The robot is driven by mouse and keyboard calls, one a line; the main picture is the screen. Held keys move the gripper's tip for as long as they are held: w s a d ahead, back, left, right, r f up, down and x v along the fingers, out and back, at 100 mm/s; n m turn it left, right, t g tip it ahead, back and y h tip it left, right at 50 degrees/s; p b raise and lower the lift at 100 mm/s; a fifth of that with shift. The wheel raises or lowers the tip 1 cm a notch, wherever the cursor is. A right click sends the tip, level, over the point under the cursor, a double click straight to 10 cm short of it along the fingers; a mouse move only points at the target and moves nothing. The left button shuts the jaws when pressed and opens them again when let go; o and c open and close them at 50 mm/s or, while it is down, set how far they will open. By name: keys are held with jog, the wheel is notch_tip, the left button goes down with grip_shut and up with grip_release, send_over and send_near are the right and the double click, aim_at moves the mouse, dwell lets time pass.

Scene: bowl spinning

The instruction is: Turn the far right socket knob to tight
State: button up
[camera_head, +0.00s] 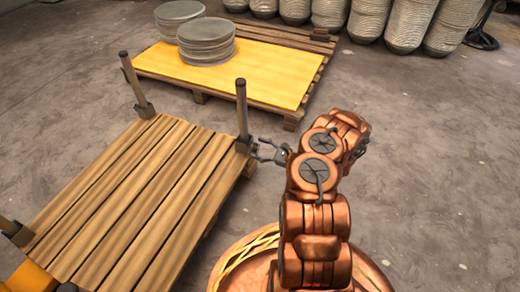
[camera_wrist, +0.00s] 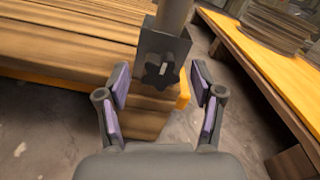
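The far right socket (camera_head: 244,143) is a dark metal holder at the far right corner of the wooden slatted platform (camera_head: 120,205), with an upright post (camera_head: 241,105) in it. In the wrist view its knob (camera_wrist: 161,70) is a dark star-shaped piece with a pale mark, on the face of the socket (camera_wrist: 163,46). My gripper (camera_head: 268,151) is beside that corner. In the wrist view my gripper (camera_wrist: 161,85) is open, with purple-padded fingers left and right of the knob, apart from it. Nothing shows between the pads but the knob ahead.
Other posts stand in sockets at the far left corner (camera_head: 144,108) and near left corner (camera_head: 16,232). A pallet with a yellow top (camera_head: 270,75) and stacked grey discs (camera_head: 206,42) stands behind. Bare floor (camera_head: 440,150) is free to the right.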

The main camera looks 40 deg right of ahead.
jog(key=c, duration=1.1)
jog(key=shift+m, duration=0.3)
jog(key=m, duration=0.4)
jog(key=shift+m, duration=0.3)
jog(key=m, duration=0.6)
jog(key=shift+m, duration=0.3)
jog(key=m, duration=1.2)
jog(key=shift+p, duration=0.3)
